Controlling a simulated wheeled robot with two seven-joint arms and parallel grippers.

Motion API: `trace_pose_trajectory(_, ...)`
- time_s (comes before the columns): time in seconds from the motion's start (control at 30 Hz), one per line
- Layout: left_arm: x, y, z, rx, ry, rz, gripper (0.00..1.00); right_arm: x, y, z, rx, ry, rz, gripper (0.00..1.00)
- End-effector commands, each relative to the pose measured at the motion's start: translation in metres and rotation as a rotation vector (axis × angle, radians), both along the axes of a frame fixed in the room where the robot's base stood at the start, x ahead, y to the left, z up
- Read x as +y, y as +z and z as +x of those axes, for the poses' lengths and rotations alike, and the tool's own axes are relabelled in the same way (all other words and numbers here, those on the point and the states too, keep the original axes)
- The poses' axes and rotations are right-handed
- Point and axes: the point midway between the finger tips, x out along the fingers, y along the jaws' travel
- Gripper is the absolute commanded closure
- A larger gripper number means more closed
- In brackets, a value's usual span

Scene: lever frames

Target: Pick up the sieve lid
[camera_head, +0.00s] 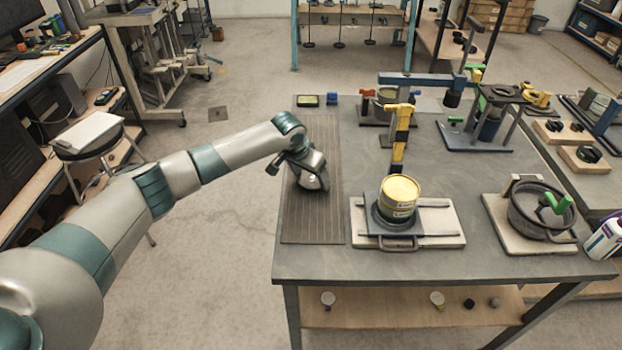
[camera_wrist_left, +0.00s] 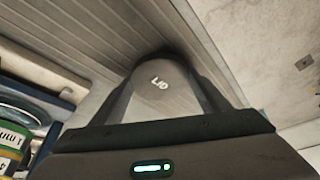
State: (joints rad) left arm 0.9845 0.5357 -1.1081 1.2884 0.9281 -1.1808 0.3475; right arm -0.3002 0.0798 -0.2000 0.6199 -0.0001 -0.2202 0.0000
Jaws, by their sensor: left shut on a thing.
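In the head view my left gripper (camera_head: 313,182) is over the grooved mat (camera_head: 312,225) at the table's left side, pointing down. The lid is mostly hidden there by the gripper, and I cannot tell whether it touches the mat. My right gripper is not in view.
A yellow can (camera_head: 399,190) stands in a dark holder on a pale board (camera_head: 440,222) right of the mat. A dark round pan (camera_head: 536,215) sits farther right. The mat's front part is clear.

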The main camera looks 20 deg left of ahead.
Motion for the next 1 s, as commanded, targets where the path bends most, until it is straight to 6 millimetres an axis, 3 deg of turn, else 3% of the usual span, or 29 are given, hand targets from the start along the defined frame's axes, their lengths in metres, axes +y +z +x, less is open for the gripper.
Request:
trace_pose_trajectory(0.27, 0.000, 0.032, 0.001, -0.006, -0.001, -0.002, 0.57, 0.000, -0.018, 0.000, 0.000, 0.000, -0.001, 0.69)
trace_pose_trajectory(0.7, -0.081, 0.082, -0.011, -0.003, -0.005, -0.002, 0.57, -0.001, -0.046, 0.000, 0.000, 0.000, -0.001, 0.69)
trace_pose_trajectory(1.0, -0.112, 0.103, -0.016, -0.002, -0.001, 0.000, 0.57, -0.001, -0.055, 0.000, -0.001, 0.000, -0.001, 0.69)
